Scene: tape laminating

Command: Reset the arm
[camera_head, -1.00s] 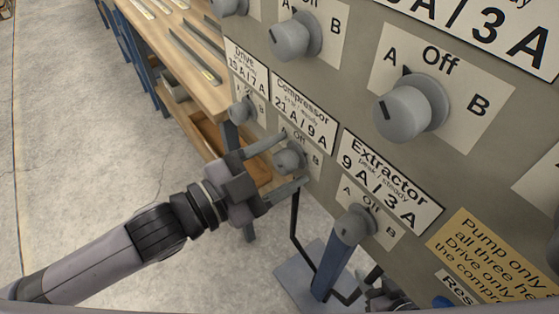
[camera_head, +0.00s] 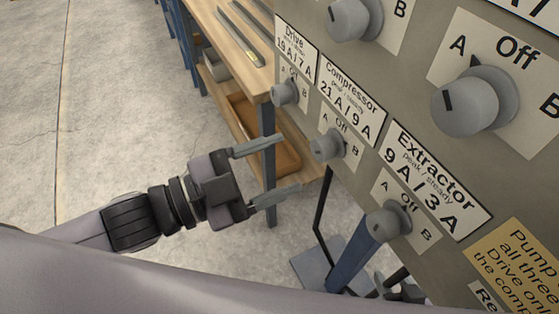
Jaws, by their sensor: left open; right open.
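My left gripper (camera_head: 290,163) is open and empty, its two fingers pointing right toward the panel. Its fingertips stop short of the compressor knob (camera_head: 327,146), to the left of it and apart from it. The knob is a small grey dial on the tilted grey panel (camera_head: 400,110), below a "Compressor 21 A / 9 A" label. The drive knob (camera_head: 284,94) sits up and left of it, and the extractor knob (camera_head: 388,224) down and right. The small knobs' pointer directions are hard to read.
Larger knobs (camera_head: 474,101) line the panel's upper part. A tan notice (camera_head: 520,265) is at its lower right. A wooden workbench (camera_head: 232,50) with metal bars stands behind. A blue post (camera_head: 355,254) rises under the panel. Open concrete floor (camera_head: 110,120) lies left. My own grey link covers the bottom.

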